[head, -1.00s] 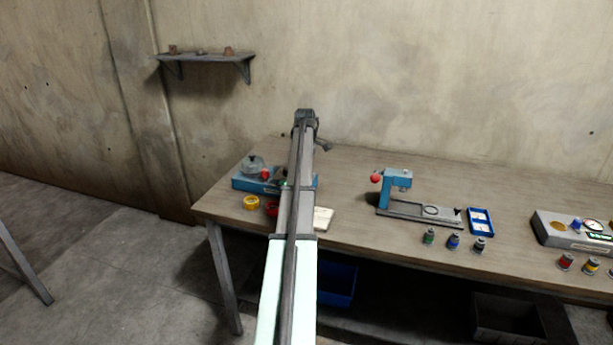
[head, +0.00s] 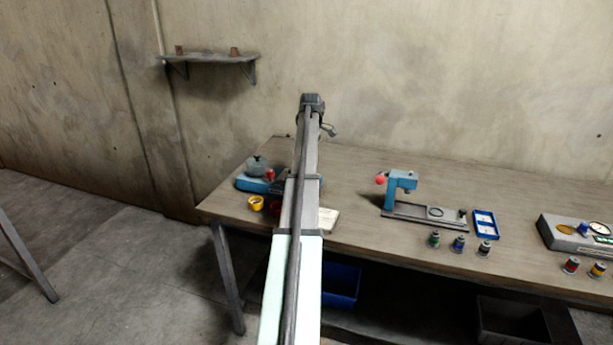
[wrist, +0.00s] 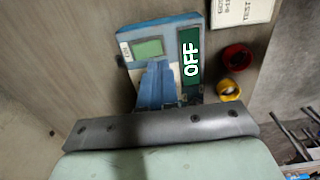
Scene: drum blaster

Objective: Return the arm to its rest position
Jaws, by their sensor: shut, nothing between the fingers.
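My arm (head: 296,230) stretches from the bottom of the head view up over the left part of the workbench. Its dark far end (head: 312,102) stands out against the wall, and the fingers are not clear there. In the wrist view my gripper (wrist: 158,66) shows as blue fingers held together, with nothing between them. Behind them is a blue machine (wrist: 126,50) with a green screen and a green panel reading OFF. The blue machine (head: 252,184) is partly hidden by my arm in the head view.
Yellow cup (head: 255,203) and red cup (head: 276,208) stand near the bench's front left. A blue press (head: 402,180), blue tray (head: 485,224), several small jars (head: 458,243) and a grey gauge box (head: 562,234) are on the right. A wall shelf (head: 212,60) hangs at back left.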

